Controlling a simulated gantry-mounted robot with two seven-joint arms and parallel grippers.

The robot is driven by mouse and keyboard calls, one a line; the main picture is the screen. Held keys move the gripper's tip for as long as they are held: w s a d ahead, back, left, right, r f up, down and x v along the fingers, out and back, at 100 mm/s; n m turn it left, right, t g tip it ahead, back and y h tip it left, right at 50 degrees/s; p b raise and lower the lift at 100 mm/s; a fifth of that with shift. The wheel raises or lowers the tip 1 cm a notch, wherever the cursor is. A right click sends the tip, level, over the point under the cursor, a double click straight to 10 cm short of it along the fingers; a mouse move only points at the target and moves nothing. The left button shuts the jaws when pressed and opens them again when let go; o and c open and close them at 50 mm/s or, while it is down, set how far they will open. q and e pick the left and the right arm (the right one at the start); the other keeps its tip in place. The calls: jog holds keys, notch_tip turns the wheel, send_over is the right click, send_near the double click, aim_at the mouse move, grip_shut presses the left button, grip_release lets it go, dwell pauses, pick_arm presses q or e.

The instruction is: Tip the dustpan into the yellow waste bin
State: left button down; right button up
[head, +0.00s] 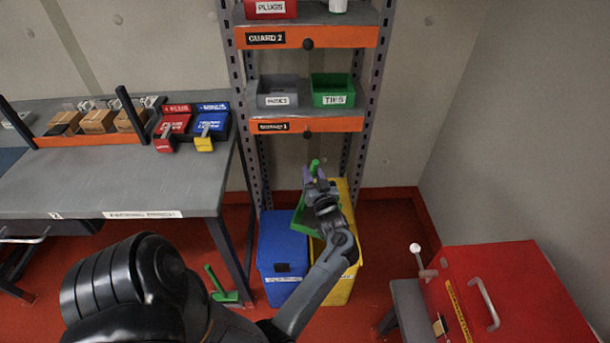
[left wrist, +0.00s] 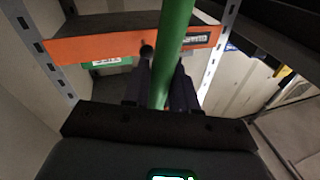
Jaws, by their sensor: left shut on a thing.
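My left gripper (head: 314,178) is shut on the green handle of the dustpan, above the bins under the shelf rack. The dustpan (head: 302,217) is green and hangs below the gripper, partly hidden by my arm; it looks tilted, but I cannot tell what is in it. In the left wrist view the green handle (left wrist: 174,45) runs between the two dark fingers. The yellow waste bin (head: 342,287) stands on the floor below, partly covered by my forearm. I cannot see into it. My right gripper is not in view.
A blue bin (head: 279,252) stands directly left of the yellow one. The rack's lower orange shelf (head: 340,124) is above and behind the gripper. A green brush (head: 224,294) is on the floor by the workbench (head: 150,190). A red case (head: 510,290) is at right.

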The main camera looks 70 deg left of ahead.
pick_arm(q)
jog(key=w+d+f+m+t+y+b, duration=0.3)
jog(key=w+d+m+t+b, duration=0.2)
jog(key=w, duration=1)
jog(key=shift+d+f+m+b, duration=0.15)
jog(key=shift+d+m+b, duration=1.6)
jog(key=shift+d+m, duration=1.1)
jog(key=shift+d, duration=0.15)
jog(key=shift+n, duration=0.25)
